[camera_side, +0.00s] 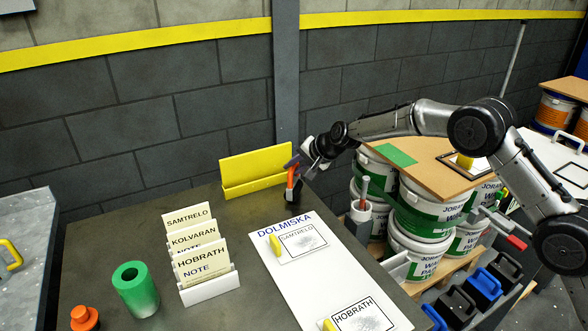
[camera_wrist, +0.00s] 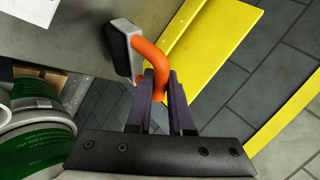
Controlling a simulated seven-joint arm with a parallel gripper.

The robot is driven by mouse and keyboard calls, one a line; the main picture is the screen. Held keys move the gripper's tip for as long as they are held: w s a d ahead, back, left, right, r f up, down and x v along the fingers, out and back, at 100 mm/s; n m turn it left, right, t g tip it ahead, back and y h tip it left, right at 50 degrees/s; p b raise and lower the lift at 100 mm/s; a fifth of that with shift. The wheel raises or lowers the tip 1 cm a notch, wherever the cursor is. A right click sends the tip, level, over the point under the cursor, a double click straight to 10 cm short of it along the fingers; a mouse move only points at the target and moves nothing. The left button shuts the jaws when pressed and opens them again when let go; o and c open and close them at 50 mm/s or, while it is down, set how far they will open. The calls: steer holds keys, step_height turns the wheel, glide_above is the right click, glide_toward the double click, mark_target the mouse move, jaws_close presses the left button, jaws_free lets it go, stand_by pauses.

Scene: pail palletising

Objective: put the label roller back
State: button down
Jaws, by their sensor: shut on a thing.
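The label roller has an orange bent handle (camera_side: 291,177) and a dark roller head (camera_side: 294,194). My gripper (camera_side: 296,165) is shut on the handle near its upper end, with the head hanging below. In the wrist view my gripper's purple fingers (camera_wrist: 160,98) close around the orange handle (camera_wrist: 158,66), and the grey and black head (camera_wrist: 124,50) lies beyond them. The roller is at the grey table's (camera_side: 220,220) back right edge, just right of a yellow holder (camera_side: 256,183). I cannot tell whether the head touches the table.
A white DOLMISKA board (camera_side: 340,275) with stamped cards lies in front of the roller. A card rack (camera_side: 210,288), a green cylinder (camera_side: 135,290) and an orange knob (camera_side: 84,318) stand left. Stacked pails (camera_side: 420,220) under a wooden board (camera_side: 425,165) stand right, beside a white cup (camera_side: 362,213) holding a grey-handled tool.

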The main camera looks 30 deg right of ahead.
steer(key=shift+f, duration=0.15)
steer(key=shift+f, duration=0.1)
steer(key=c, duration=0.8)
jaws_free()
steer(key=shift+f, duration=0.1)
steer(key=shift+s+d+r, duration=0.15)
steer(key=shift+s+r, duration=0.15)
steer(key=shift+r, duration=0.2)
steer(key=v, duration=1.1)
